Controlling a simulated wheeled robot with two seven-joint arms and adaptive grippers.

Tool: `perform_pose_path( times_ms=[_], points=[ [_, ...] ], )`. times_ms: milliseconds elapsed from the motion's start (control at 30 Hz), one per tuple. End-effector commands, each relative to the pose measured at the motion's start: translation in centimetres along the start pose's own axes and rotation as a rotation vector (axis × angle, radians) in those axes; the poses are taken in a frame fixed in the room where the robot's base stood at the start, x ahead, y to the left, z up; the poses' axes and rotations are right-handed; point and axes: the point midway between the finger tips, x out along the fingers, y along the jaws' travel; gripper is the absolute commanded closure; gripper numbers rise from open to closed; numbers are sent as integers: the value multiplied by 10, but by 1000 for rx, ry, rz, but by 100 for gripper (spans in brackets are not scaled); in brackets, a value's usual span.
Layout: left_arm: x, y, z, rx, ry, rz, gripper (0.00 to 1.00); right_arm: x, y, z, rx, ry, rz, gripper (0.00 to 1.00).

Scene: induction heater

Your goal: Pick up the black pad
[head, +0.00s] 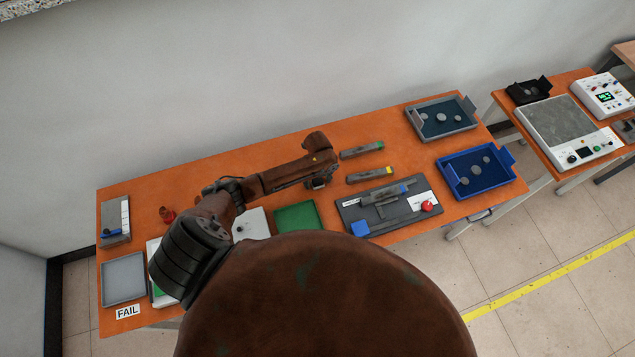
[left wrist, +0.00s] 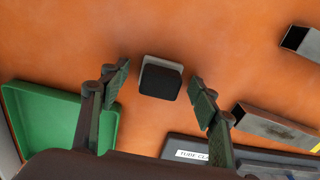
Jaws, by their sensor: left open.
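The black pad (left wrist: 160,82) is a small rounded dark block with a pale grey edge showing behind it, on the orange table (left wrist: 215,30). My left gripper (left wrist: 159,84) is open, one finger on each side of the pad, with a visible gap to it on both sides in the left wrist view. The height of the fingers above the table is hard to tell. In the head view my left gripper (head: 320,182) is over the middle of the table, and the pad cannot be made out there. My right gripper is not in view.
A green tray (head: 298,217) lies left of the gripper. Metal bars (head: 362,149) lie to its right, with a dark fixture board (head: 352,212) in front. A grey tray (head: 440,117) and a blue tray (head: 507,182) stand at the right end. The table behind the gripper is clear.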

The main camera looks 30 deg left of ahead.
Motion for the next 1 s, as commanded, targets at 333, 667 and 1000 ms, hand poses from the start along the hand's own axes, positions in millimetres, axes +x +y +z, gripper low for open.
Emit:
perform_pose_path(
  times_ms=[333, 667, 1000],
  points=[
    [0, 0, 0, 0, 0, 0, 66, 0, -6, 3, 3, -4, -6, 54],
    [0, 0, 0, -1, 0, 0, 88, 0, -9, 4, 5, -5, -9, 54],
    [-5, 0, 1, 0, -1, 0, 88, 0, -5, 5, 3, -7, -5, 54]
  ],
)
